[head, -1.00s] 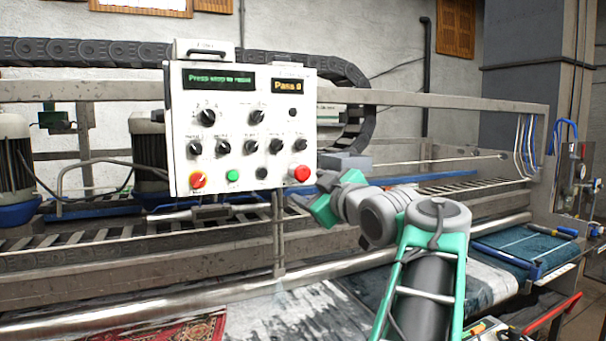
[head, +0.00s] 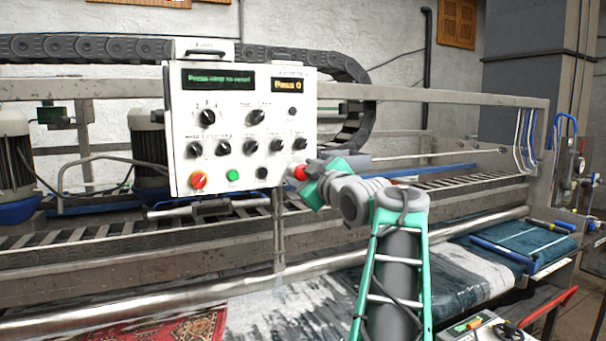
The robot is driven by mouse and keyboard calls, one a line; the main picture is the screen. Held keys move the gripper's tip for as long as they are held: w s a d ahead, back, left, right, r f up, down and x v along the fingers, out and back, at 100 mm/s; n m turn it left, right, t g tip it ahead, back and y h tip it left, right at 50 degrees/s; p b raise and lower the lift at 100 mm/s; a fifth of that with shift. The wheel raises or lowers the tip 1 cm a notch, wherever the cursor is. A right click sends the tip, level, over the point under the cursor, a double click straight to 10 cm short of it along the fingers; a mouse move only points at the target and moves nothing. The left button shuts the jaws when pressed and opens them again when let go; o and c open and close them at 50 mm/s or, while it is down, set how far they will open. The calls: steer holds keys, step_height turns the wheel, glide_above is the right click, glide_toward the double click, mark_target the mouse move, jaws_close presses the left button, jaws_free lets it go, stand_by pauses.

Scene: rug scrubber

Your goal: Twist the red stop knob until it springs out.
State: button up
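The white control panel (head: 220,130) carries two red controls. A red knob (head: 299,172) sits at its lower right corner, partly covered by my gripper. The panel's green display seems to read "Press stop to reset", and the amber one shows "Pass 0".
A green button (head: 232,175) and several black knobs sit on the panel near the red ones. A metal roller (head: 150,300) and a conveyor run below the panel, with a red patterned rug (head: 150,333) in front. A steel rail (head: 440,98) runs behind the panel.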

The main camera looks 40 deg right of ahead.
jaws_close()
stand_by(0.3)
steer(key=m, duration=0.4)
steer(key=shift+b, duration=0.4)
steer(key=shift+m, duration=1.8)
